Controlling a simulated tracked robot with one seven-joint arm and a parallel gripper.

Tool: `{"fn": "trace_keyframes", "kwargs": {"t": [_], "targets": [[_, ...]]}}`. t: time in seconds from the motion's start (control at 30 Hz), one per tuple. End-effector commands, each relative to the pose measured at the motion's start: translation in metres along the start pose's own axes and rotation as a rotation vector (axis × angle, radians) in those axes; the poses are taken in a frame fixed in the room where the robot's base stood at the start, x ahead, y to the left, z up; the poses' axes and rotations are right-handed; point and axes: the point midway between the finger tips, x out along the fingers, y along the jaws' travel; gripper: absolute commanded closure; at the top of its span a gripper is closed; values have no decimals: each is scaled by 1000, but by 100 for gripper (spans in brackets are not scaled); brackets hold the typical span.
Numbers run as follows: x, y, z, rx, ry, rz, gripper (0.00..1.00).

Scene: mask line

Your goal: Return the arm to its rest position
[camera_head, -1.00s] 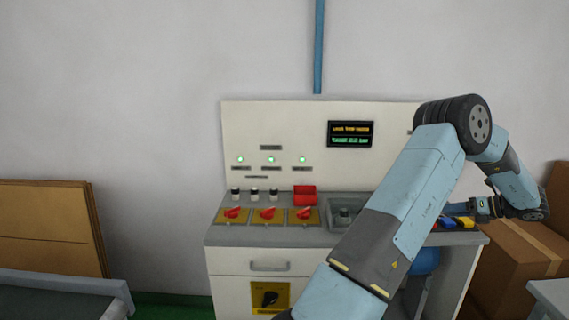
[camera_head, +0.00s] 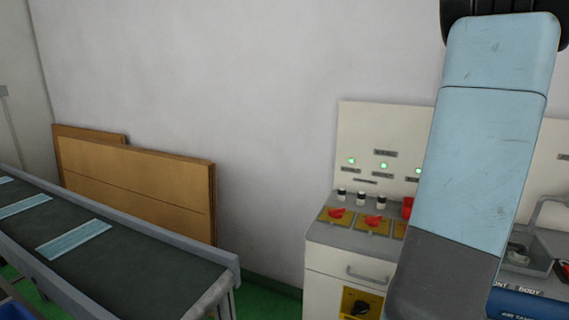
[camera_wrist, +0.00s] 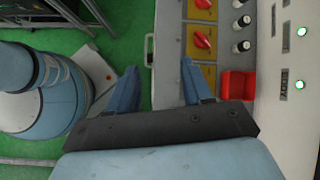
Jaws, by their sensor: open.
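My gripper (camera_wrist: 158,82) shows in the wrist view with its two blue fingers well apart and nothing between them. It is above the front edge of the control console, near the drawer handle (camera_wrist: 149,50) and the red rotary switches (camera_wrist: 203,40). I cannot tell its exact height. In the head view my light-blue arm stands large and nearly upright at the right, and my gripper is out of sight there.
The console (camera_head: 326,260) stands right of centre, partly hidden behind my arm. A red box (camera_wrist: 238,85) sits on its top. A conveyor (camera_head: 150,262) carrying blue masks (camera_head: 74,239) runs at the left. Brown boards (camera_head: 140,185) lean against the wall.

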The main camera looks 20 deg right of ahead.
Motion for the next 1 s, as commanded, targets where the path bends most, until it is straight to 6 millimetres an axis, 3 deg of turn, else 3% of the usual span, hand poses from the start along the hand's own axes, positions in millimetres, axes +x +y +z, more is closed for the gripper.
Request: {"fn": "trace_keyframes", "kwargs": {"t": [0.03,0.2,0.5,0.7,1.0], "targets": [[8,7,25,-85,20,20,50],[31,36,87,-364,89,85,50],[61,106,171,-876,200,179,50],[75,157,207,-1231,272,225,50],[88,231,237,-1769,380,260,50]]}}
